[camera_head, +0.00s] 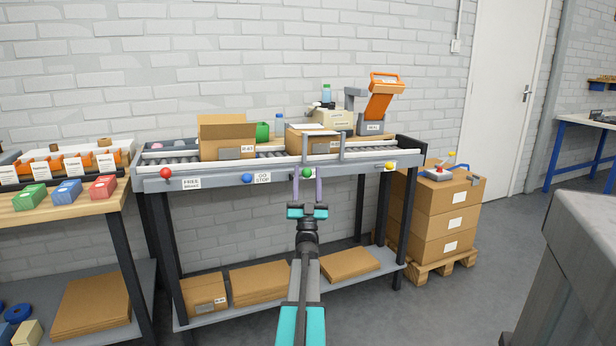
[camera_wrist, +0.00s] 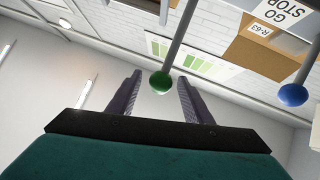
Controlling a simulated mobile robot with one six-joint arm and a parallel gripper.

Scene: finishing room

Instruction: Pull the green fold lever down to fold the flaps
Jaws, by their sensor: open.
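The green fold lever ends in a round green knob (camera_head: 307,173) on the front rail of the conveyor bench. In the wrist view the green knob (camera_wrist: 161,83) hangs on a grey rod, between the tips of my fingers with a gap on each side. My gripper (camera_head: 307,178) is open and reaches up from below to the knob; it also shows in the wrist view (camera_wrist: 159,80). A cardboard box (camera_head: 303,144) sits on the rollers behind the lever, under a grey frame. The state of its flaps is hard to tell.
A red knob (camera_head: 166,173), a blue knob (camera_head: 247,178) and a yellow knob (camera_head: 389,166) line the same rail. A box with raised flaps (camera_head: 226,131) stands left on the conveyor (camera_head: 180,155). Flat cardboard (camera_head: 272,277) lies on the shelf below. Stacked boxes (camera_head: 438,217) stand right.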

